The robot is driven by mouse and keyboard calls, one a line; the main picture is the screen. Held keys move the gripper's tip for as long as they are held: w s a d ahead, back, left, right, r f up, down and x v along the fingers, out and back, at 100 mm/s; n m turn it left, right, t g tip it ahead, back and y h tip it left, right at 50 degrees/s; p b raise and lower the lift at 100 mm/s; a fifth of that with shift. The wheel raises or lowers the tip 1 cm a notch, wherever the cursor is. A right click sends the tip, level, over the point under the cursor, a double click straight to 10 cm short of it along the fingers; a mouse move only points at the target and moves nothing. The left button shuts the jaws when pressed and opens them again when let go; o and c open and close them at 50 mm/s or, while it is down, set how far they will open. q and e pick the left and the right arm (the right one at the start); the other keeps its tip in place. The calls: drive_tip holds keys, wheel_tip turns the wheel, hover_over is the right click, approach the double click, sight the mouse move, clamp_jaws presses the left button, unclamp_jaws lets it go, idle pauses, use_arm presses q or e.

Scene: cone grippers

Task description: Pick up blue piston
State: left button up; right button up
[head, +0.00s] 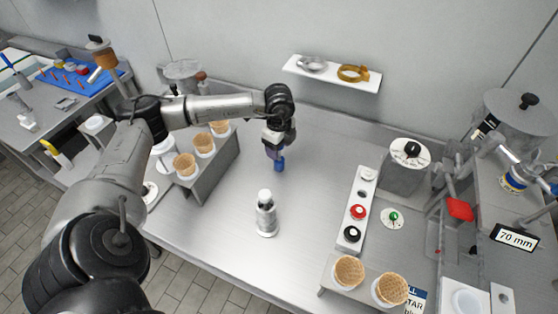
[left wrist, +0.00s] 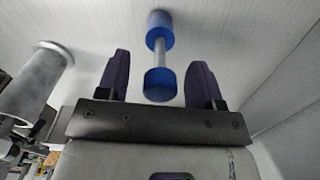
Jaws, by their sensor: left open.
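The blue piston (head: 279,164) is on the steel table in the head view, just below my left gripper (head: 275,153). In the left wrist view the piston (left wrist: 160,84) has two blue ends joined by a pale rod. My left gripper (left wrist: 160,85) is open there, with one dark finger on each side of the piston's near blue end. A gap shows on both sides, so the fingers do not appear to touch it. The upper part of the piston is hidden by the gripper in the head view. My right gripper is not in view.
A silver cylinder (head: 265,213) stands on the table near the gripper and shows at left in the wrist view (left wrist: 38,80). A cone rack (head: 212,165) stands to the left. A white button panel (head: 357,208) lies right. A wall shelf (head: 333,74) is behind.

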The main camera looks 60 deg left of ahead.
use_arm(q)
drive_tip(key=shift+f, duration=0.7)
clamp_jaws()
